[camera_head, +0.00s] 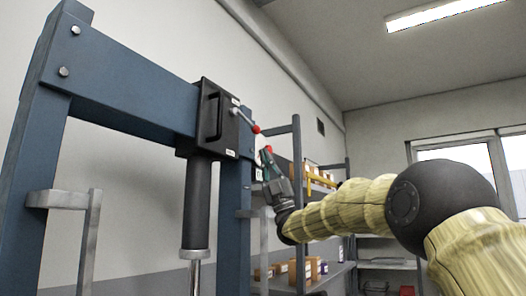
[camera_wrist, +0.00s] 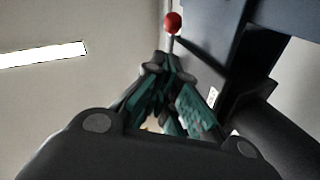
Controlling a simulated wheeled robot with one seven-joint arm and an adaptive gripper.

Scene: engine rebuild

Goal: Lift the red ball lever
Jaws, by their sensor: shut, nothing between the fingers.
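The lever is a thin pale rod with a red ball (camera_head: 256,129) at its end, on the black box (camera_head: 213,118) of the blue press frame. In the head view the rod slopes down to the right from the box, ball lowest. My gripper (camera_head: 266,150) is just below and right of the ball. In the wrist view the red ball (camera_wrist: 173,22) is at the top, just beyond my gripper's fingertips (camera_wrist: 168,62). The fingers are shut with nothing held. A small gap shows between fingertips and ball; whether they touch the rod is unclear.
The blue press frame (camera_head: 130,95) fills the left, with a dark cylinder (camera_head: 197,205) under the box. Shelves (camera_head: 338,268) with boxes stand behind my arm. A grey metal rail (camera_head: 90,240) is at lower left. Open air lies right of the lever.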

